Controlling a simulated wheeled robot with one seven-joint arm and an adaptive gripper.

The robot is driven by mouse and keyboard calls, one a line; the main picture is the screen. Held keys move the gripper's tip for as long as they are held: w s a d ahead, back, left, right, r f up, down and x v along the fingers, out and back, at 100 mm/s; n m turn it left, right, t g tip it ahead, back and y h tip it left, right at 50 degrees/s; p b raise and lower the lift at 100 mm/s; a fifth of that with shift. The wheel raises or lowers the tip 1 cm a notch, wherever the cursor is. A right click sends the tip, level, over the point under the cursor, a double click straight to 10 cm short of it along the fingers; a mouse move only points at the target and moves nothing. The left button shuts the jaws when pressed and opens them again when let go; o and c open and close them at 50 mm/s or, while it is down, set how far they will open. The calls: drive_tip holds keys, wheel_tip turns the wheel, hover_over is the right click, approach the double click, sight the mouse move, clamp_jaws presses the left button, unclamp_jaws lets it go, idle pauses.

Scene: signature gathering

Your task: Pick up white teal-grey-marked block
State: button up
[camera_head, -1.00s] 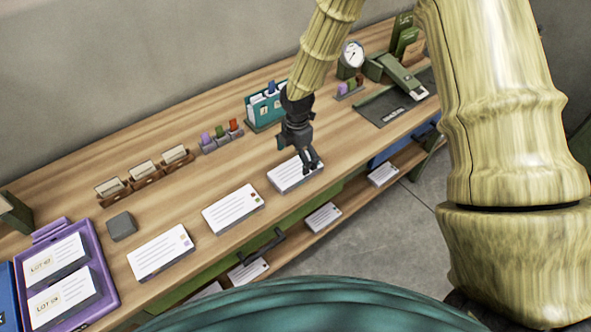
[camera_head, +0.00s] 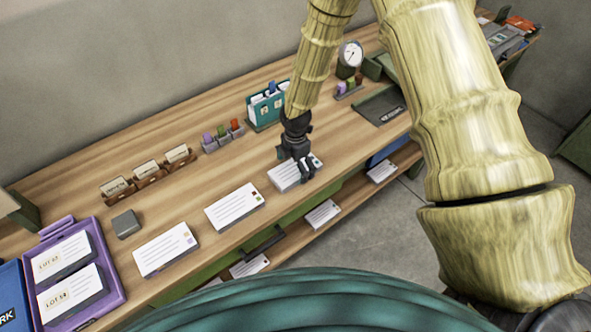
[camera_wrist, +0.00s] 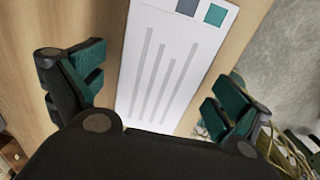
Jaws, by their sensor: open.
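The white block (camera_wrist: 165,65) has grey lines and a grey and a teal square at one end. It lies flat on the wooden table, and in the head view the white block (camera_head: 284,177) is partly hidden by my gripper. My gripper (camera_head: 304,172) is right over it. In the wrist view my gripper (camera_wrist: 160,95) is open, with one teal-padded finger on each side of the block and gaps visible between pads and block. I cannot tell exactly how high the fingertips are.
Two similar white blocks lie to the left, one nearer (camera_head: 235,208) and one farther (camera_head: 166,249). A purple tray (camera_head: 119,283) stands at far left. A teal file holder (camera_head: 256,118) stands behind my gripper. The table's front edge is close to the block.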

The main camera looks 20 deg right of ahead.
drive_tip(key=c, duration=1.3)
drive_tip(key=shift+o, duration=0.2)
drive_tip(key=shift+r, duration=0.1)
